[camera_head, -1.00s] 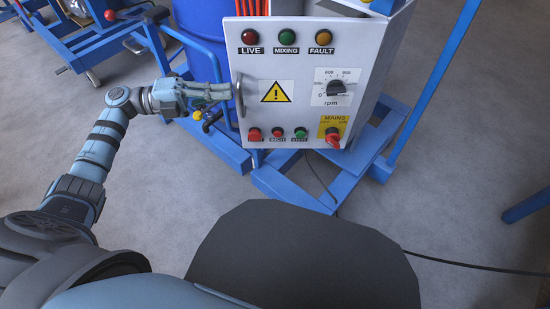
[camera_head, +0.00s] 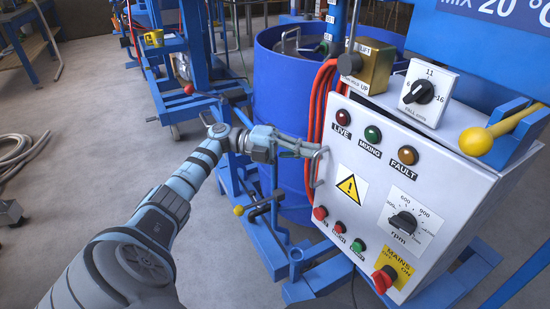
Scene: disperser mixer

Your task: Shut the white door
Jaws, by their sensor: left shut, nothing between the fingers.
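The white door (camera_head: 375,165) is the front of a white control box, with lamps, a warning sign, an rpm dial and a red mains switch on it. My right gripper is out of view.
A blue drum (camera_head: 290,85) stands behind the box, with red cables (camera_head: 318,105) between them. A yellow-knobbed lever (camera_head: 476,141) sticks out above the box. A blue frame with a clamp handle (camera_head: 262,207) lies below my left gripper. Open floor (camera_head: 90,140) is at left.

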